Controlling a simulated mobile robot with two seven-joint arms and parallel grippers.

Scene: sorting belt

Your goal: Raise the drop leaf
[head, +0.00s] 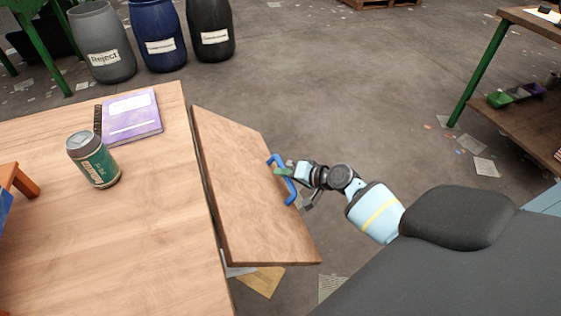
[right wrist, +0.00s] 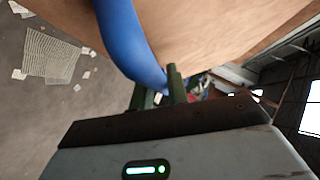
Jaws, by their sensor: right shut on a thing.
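The wooden drop leaf (head: 245,195) hangs off the right edge of the table (head: 100,240) in the head view. It slants downward to the right, below the level of the tabletop. A blue handle (head: 281,178) is fixed near its outer edge. My right gripper (head: 287,174) is at the handle and shut on it. In the right wrist view the blue handle (right wrist: 132,45) runs down to the green fingers (right wrist: 160,92), with the leaf's wood (right wrist: 220,35) behind it. My left gripper is in neither view.
A green can (head: 93,160), a purple notebook (head: 132,117) and a dark thin object (head: 98,119) are on the table. An orange stand (head: 15,182) is at the left edge. Barrels (head: 150,35) stand behind. A shelf (head: 530,90) is at right. Papers litter the open floor.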

